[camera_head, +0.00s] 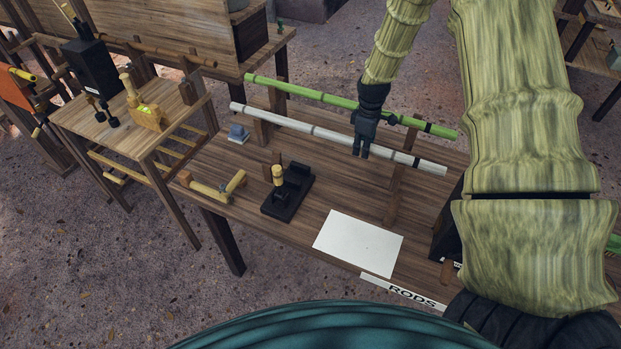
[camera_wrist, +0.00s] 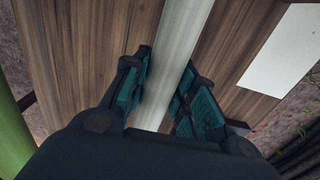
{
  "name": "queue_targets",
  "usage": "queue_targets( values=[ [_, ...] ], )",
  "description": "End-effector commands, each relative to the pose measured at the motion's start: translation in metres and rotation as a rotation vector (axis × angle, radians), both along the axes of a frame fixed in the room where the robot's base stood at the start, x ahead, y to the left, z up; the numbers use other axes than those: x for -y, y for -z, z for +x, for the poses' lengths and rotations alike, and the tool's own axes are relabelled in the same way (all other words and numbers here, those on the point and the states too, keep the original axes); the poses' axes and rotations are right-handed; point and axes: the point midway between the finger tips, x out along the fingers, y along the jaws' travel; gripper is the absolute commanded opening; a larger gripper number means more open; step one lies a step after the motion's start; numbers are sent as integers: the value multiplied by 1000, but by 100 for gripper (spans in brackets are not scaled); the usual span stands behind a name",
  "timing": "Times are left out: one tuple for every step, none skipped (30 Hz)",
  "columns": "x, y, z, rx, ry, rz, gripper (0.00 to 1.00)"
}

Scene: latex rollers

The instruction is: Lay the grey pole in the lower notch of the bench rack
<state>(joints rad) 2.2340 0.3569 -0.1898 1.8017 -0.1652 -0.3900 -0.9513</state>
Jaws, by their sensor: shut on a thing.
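The grey pole (camera_head: 310,129) runs slantwise above the bench, its left end higher in the picture. My gripper (camera_head: 362,150) is shut on it right of its middle. In the wrist view the grey pole (camera_wrist: 180,45) passes between the two fingers of my gripper (camera_wrist: 165,98). The bench rack has a left post (camera_head: 263,133) and a right post (camera_head: 391,203). The pole crosses both posts in the picture; I cannot tell whether it touches the lower notches. A green pole (camera_head: 320,98) lies higher on the rack, behind the grey one.
The wooden bench (camera_head: 320,185) holds a white sheet (camera_head: 358,242), a black fixture with a wooden handle (camera_head: 289,193) and a small grey-blue block (camera_head: 238,132). A "RODS" label (camera_head: 405,291) is on the front edge. A smaller table (camera_head: 130,135) stands left.

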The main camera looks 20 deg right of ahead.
Motion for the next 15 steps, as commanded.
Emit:
queue_targets(
  values=[
    [0,1,0,0,0,0,4],
    [0,1,0,0,0,0,4],
    [0,2,0,0,0,0,4],
    [0,3,0,0,0,0,4],
    [0,3,0,0,0,0,4],
    [0,4,0,0,0,0,4],
    [0,4,0,0,0,0,4],
    [0,5,0,0,0,0,4],
    [0,5,0,0,0,0,4],
    [0,6,0,0,0,0,4],
    [0,6,0,0,0,0,4],
    [0,6,0,0,0,0,4],
    [0,6,0,0,0,0,4],
    [0,6,0,0,0,0,4],
    [0,6,0,0,0,0,4]
  ],
)
